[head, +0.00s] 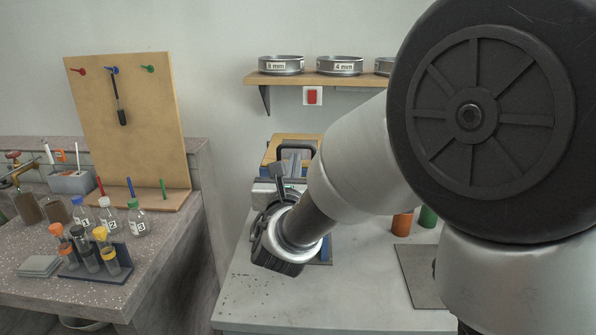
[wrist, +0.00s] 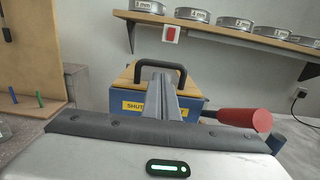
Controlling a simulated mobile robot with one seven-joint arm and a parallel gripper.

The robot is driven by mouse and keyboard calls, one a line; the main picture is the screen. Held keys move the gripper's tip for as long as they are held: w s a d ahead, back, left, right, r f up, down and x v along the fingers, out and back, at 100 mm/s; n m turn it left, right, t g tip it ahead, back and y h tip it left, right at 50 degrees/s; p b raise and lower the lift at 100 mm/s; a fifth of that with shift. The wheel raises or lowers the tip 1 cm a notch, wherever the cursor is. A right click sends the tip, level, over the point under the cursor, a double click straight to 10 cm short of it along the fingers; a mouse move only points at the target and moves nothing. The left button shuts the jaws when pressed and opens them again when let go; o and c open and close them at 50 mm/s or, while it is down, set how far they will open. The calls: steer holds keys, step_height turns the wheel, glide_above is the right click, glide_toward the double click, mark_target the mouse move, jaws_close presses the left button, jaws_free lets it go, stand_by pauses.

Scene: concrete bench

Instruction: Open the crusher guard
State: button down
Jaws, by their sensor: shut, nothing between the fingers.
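The crusher is a blue box (wrist: 192,103) with a tan lid-like guard (wrist: 197,80) on top, seen straight ahead in the wrist view. The guard lies flat and bears a black arched handle (wrist: 160,62). A yellow label (wrist: 132,106) on the front reads "SHUT", partly hidden by my fingers. My gripper (wrist: 160,80) is shut and empty, its fingers in front of the box and pointing toward the handle. I cannot tell whether they touch it. In the head view the guard (head: 312,138) and handle (head: 297,143) show behind my gripper (head: 276,168); my arm hides much of the crusher.
A red-ended lever (wrist: 245,119) sticks out at the crusher's right. A shelf of sieves (head: 281,65) and a red wall switch (head: 312,96) are above. A pegboard (head: 130,120) and bottles (head: 111,220) stand on the left bench.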

steer(key=shift+w, duration=0.6)
steer(key=shift+r, duration=0.15)
